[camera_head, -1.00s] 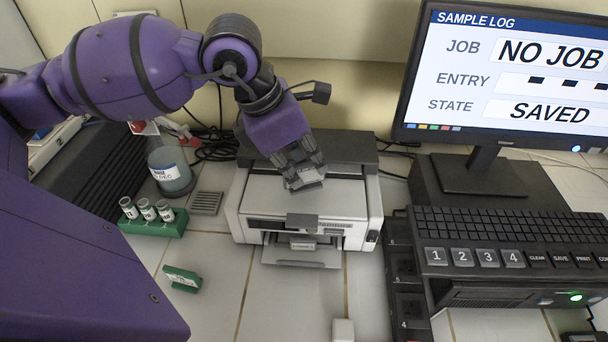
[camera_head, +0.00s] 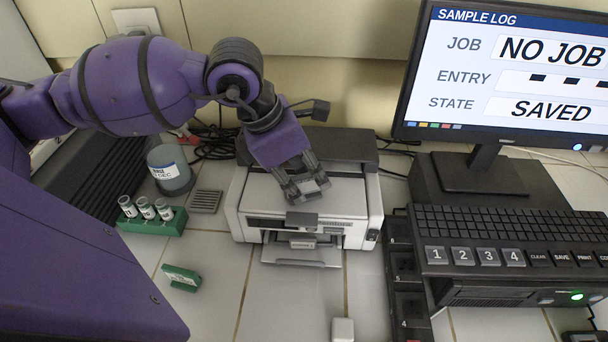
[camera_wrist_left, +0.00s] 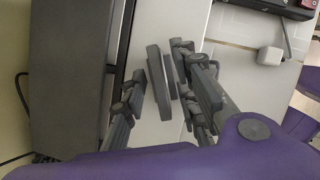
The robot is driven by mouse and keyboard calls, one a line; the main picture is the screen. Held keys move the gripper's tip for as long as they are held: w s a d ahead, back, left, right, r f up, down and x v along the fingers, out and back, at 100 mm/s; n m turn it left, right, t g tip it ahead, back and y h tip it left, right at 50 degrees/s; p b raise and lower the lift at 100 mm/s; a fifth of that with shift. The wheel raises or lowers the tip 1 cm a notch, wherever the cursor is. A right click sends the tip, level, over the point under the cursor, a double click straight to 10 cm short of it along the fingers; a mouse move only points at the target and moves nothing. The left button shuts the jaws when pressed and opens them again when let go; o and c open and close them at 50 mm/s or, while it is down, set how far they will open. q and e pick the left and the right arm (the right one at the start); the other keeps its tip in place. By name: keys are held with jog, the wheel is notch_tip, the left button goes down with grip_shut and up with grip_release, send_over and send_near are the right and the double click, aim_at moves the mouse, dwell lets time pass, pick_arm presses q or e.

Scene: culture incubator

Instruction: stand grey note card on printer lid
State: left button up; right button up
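The grey note card (camera_wrist_left: 160,85) shows in the left wrist view as a narrow dark slab, seen nearly edge-on, between the fingers of my left gripper (camera_wrist_left: 163,92). A light strip shows between the card and the left-hand finger, so the fingers look apart around it. In the head view my left gripper (camera_head: 307,192) points down over the front middle of the pale printer lid (camera_head: 340,196), and its fingers mostly hide the card. Whether the card's lower edge touches the lid cannot be told. My right gripper is out of view.
A monitor (camera_head: 510,75) and keyboard (camera_head: 505,228) stand to the right of the printer. A green rack (camera_head: 155,226) with vials, a bottle (camera_head: 170,172) and a small green block (camera_head: 182,278) are at the left. The counter in front of the printer is mostly clear.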

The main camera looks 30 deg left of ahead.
pick_arm(q)
jog(key=shift+r, duration=0.1)
jog(key=shift+r, duration=0.3)
jog(key=p+v, duration=0.2)
jog(key=v, duration=0.9)
jog(key=shift+s+a+r, duration=0.15)
jog(key=shift+a+r, duration=0.1)
jog(key=shift+f, duration=0.1)
